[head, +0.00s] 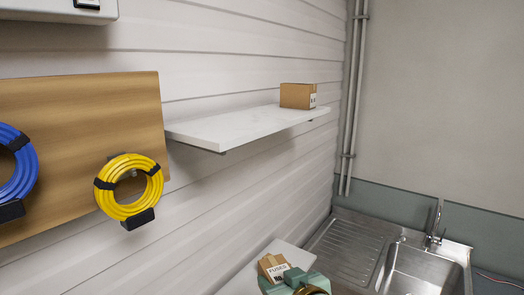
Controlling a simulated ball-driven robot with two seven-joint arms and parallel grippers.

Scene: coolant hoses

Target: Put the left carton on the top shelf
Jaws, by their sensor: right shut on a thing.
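A small brown carton with a white label reading "FUSES" (271,262) is at the bottom centre, over or on the lower white shelf. My right gripper (289,277), teal, is shut on this carton and covers its lower right part. I cannot tell whether the carton touches the lower shelf. The top shelf (225,127) is a white board on the panelled wall, above and beyond the gripper. Another brown carton (297,95) stands at its far right end. My left gripper is not in view.
The left and middle of the top shelf are bare. The lower shelf (240,284) is partly cut off. A wooden board on the left carries a yellow hose coil (105,202) and a blue one (27,178). A steel sink (418,268) is at the right.

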